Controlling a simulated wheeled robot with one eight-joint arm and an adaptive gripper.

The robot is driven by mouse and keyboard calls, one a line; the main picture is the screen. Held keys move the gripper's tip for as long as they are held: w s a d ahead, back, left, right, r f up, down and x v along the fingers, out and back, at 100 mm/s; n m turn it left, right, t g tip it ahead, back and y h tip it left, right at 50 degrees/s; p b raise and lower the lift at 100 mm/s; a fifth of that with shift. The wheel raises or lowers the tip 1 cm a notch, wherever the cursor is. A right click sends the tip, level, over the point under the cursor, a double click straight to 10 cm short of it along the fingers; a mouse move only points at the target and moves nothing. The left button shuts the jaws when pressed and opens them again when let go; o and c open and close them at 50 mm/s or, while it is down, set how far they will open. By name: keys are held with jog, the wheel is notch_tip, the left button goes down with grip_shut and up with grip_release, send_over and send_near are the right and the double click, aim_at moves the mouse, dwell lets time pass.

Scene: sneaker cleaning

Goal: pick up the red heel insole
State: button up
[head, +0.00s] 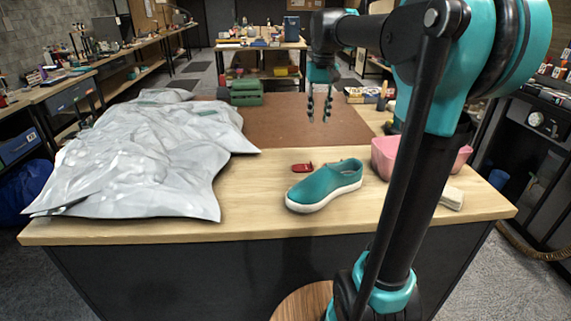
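The red heel insole (302,168) is a small flat red piece lying on the wooden table, just behind the heel-to-toe line of a teal sneaker (325,187) with a white sole. The insole and sneaker look close together; I cannot tell if they touch. My gripper (319,119) points down above the table, behind the insole and slightly to its right in the picture. Its two dark fingers are apart with nothing visible between them.
A crumpled grey-white sheet (140,160) covers the table's left side. A pink container (384,157) and a pale block (452,198) stand at the right, partly behind my arm. The table front (250,228) is clear.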

jog(key=a, duration=0.1)
send_near(303, 168)
jog(key=shift+w+d+f, duration=0.1)
jog(key=shift+w+d, duration=0.05)
jog(key=shift+d, duration=0.4)
jog(key=shift+w+d+f, duration=0.15)
jog(key=shift+d, duration=0.35)
jog(key=shift+d+f, duration=0.2)
jog(key=shift+f, duration=2.9)
jog(key=shift+c, duration=0.4)
grip_shut()
